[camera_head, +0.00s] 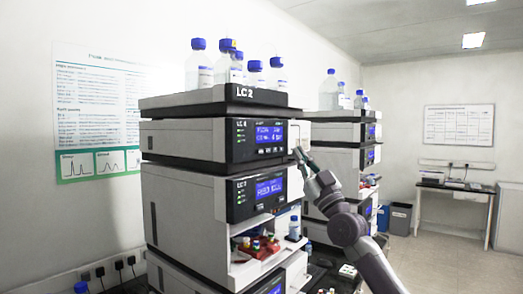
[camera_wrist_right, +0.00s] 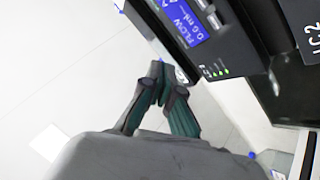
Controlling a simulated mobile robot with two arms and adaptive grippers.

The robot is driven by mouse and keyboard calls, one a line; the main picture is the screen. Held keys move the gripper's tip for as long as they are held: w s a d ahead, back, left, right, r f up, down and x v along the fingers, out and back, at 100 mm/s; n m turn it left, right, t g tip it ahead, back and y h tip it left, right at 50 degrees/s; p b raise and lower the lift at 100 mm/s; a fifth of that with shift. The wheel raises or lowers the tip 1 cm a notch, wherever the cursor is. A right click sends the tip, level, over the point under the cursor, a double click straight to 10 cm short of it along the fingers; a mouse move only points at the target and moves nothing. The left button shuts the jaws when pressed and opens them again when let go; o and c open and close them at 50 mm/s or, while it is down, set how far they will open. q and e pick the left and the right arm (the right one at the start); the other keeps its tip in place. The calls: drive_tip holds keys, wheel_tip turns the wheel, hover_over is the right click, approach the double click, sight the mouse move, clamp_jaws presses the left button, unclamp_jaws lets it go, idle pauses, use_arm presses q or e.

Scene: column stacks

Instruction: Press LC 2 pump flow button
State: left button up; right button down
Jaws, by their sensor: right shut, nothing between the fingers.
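The LC 2 stack stands in the middle of the head view, with its label (camera_head: 245,92) on the top tray. The upper module, the pump (camera_head: 240,141), has a lit blue display (camera_head: 269,134) and a row of small buttons (camera_head: 271,150) under it. My right gripper (camera_head: 299,153) is shut and empty at the right edge of the pump front. It also shows in the right wrist view (camera_wrist_right: 166,82); I cannot tell whether it touches anything. My left gripper is out of view.
Blue-capped bottles (camera_head: 198,66) stand on top of the stack. A second module (camera_head: 256,190) with a display sits below the pump, above an open bay with small vials (camera_head: 255,246). Another similar stack (camera_head: 345,131) stands behind to the right.

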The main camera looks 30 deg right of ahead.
sight(260, 152)
drive_tip(key=shift+w, duration=0.1)
drive_tip(key=w+a, duration=0.1)
drive_tip(key=w, duration=0.1)
drive_tip(key=w+a+b, duration=0.1)
drive_tip(key=w, duration=0.2)
drive_tip(key=w+a, duration=0.1)
drive_tip(key=w, duration=0.2)
drive_tip(key=shift+a+b, duration=0.15)
drive_tip(key=shift+b, duration=0.15)
drive_tip(key=shift+w, duration=0.1)
idle(1.4)
drive_tip(key=shift+w+a, duration=0.2)
drive_tip(key=shift+w, duration=0.1)
